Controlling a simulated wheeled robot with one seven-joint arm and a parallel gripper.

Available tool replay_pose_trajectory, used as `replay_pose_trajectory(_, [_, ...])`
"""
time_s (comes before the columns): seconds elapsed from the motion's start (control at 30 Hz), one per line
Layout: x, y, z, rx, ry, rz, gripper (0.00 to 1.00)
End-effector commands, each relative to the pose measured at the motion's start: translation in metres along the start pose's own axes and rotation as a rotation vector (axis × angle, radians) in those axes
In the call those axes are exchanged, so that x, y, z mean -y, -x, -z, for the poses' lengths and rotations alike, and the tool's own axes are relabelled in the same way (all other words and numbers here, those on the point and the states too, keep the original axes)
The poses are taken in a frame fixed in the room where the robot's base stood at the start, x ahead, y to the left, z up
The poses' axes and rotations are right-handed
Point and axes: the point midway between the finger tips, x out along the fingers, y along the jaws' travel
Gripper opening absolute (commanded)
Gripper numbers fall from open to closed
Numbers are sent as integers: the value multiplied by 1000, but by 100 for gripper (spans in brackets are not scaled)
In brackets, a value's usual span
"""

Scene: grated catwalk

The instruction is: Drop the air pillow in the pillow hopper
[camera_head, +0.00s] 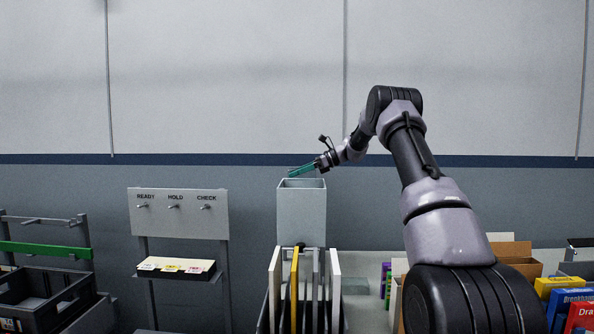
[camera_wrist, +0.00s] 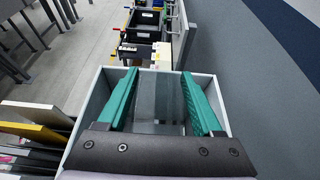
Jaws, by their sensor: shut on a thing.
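The pillow hopper (camera_head: 302,212) is a tall, pale grey box with an open top in the middle of the head view. Its rim and walls (camera_wrist: 92,103) surround my fingers in the wrist view. My gripper (camera_head: 300,171) has teal fingers and is just above the hopper's mouth, pointing left. In the wrist view my gripper (camera_wrist: 159,78) is shut on the air pillow (camera_wrist: 160,100), a clear, see-through shape between the fingers, over the opening. The pillow's edges are faint, and I cannot make it out in the head view.
A rack with white and yellow upright panels (camera_head: 295,290) stands in front of the hopper. A READY/HOLD/CHECK peg board (camera_head: 178,222) with a card tray (camera_head: 176,268) is to the left. A dark crate (camera_head: 40,295) is far left. Boxes (camera_head: 562,300) are at right.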

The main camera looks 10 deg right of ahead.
Motion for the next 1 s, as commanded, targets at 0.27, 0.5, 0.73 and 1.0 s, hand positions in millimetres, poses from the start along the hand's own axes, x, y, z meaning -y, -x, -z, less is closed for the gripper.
replay_pose_trajectory(0.27, [0, 0, 0, 0, 0, 0, 17])
replay_pose_trajectory(0.5, [0, 0, 0, 0, 0, 0, 100])
replay_pose_trajectory(0.73, [0, 0, 0, 0, 0, 0, 100])
replay_pose_trajectory(1.0, [0, 0, 0, 0, 0, 0, 100])
